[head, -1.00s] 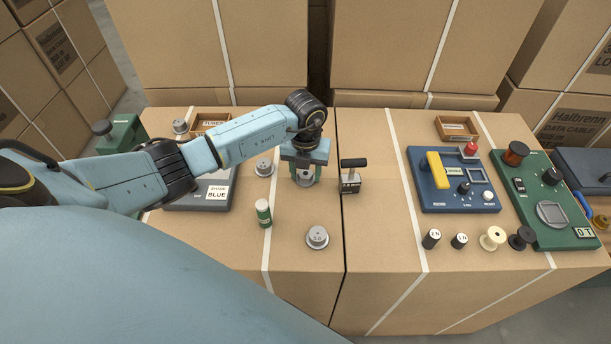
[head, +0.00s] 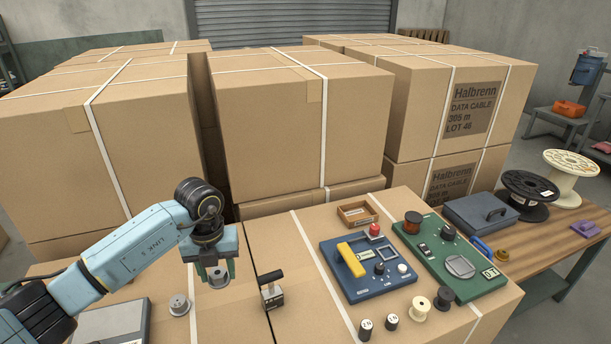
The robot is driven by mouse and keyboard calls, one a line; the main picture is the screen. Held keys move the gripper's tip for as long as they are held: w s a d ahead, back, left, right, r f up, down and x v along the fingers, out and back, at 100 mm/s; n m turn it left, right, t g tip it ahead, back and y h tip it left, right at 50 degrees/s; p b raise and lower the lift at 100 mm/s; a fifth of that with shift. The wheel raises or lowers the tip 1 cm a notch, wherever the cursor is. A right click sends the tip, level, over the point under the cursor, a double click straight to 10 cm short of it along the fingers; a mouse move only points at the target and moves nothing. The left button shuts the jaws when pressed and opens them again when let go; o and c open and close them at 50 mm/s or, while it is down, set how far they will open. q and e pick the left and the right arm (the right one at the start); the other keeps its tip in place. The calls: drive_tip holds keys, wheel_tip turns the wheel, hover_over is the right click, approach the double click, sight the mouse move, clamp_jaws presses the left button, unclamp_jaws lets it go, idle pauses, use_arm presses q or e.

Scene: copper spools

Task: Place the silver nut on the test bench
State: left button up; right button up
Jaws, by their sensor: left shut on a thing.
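My left gripper (head: 218,274) hangs fingers down above the cardboard box top, left of a small black-handled device. It is shut on a small silver-grey piece (head: 218,277), which looks like the silver nut; the fingers partly hide it. The view does not mark which surface is the test bench. A blue panel (head: 348,287) with a yellow handle and a green panel (head: 437,240) with dials stand to the right on the box tops. A wooden table (head: 560,247) stands farther right. My right gripper is not in view.
The black-handled device (head: 271,291) stands close right of the gripper. A grey knobbed weight (head: 179,305) is at its lower left. Small cylinders (head: 391,321) and spools (head: 420,308) line the front of the panels. A wooden tray (head: 357,213) lies behind. Tall cartons (head: 290,125) block the back.

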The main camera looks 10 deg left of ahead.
use_arm(q)
drive_tip(key=m, duration=0.1)
drive_tip(key=d+r+m, duration=0.1)
drive_tip(key=m, duration=0.1)
drive_tip(key=s+d+r+n, duration=0.2)
drive_tip(key=d+r+n, duration=0.2)
drive_tip(key=n, duration=1.3)
drive_tip(key=s+d+r+n, duration=0.3)
drive_tip(key=d+r+n, duration=0.1)
drive_tip(key=n, duration=1.3)
drive_tip(key=shift+s+r+n, duration=0.15)
drive_tip(key=shift+r+n, duration=0.15)
drive_tip(key=shift+r, duration=0.45)
